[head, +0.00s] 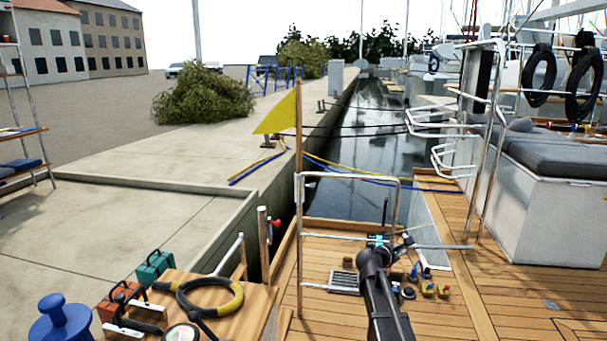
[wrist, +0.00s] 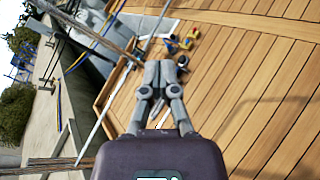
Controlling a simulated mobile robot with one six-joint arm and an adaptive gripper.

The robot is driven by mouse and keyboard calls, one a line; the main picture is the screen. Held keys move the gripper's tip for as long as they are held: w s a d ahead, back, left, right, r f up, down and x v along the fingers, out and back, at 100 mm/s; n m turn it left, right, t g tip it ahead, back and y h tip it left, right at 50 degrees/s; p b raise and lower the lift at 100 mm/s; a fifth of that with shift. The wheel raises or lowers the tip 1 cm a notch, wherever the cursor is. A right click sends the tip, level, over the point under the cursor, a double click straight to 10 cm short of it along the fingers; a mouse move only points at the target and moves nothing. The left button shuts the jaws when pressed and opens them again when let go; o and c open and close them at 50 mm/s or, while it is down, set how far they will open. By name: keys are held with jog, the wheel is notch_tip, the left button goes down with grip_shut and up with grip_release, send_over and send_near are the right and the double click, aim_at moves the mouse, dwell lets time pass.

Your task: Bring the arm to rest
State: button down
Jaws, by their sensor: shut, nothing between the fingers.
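My gripper (wrist: 160,68) shows in the wrist view with its two grey fingers together and nothing between them. It is above the wooden deck (wrist: 240,85), apart from the small objects beyond it. In the head view my dark arm reaches forward over the deck (head: 455,318) from the bottom edge, right of centre. The far end of the arm is small there, and the fingers cannot be made out clearly.
Several small blue and yellow items (head: 428,290) lie on the deck right of my arm. A metal rail (head: 350,178) stands ahead, with a yellow flag (head: 276,115) on its left. A wooden table (head: 232,320) with a coiled hose (head: 208,312) is at the lower left. A cushioned bench (head: 565,215) stands right.

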jog(key=s+a+f+m+g+y+p, duration=0.1)
jog(key=s+a+f+m+g+y, duration=0.35)
jog(key=s, duration=0.55)
jog(key=s+a+f+m+g+y, duration=0.25)
jog(key=s+a+m, duration=0.25)
jog(key=s+m, duration=0.4)
jog(key=s+a+f+m+g+y+p, duration=0.1)
jog(key=s+a+f+m+g+y, duration=0.3)
jog(key=s, duration=0.7)
notch_tip(320, 180, up, 37)
jog(key=a+m+t+p, duration=0.1)
jog(key=p, duration=3.6)
jog(key=shift+s+a+m, duration=0.15)
jog(key=shift+s+m, duration=0.2)
jog(key=shift+s, duration=0.05)
jog(key=shift+r, duration=0.1)
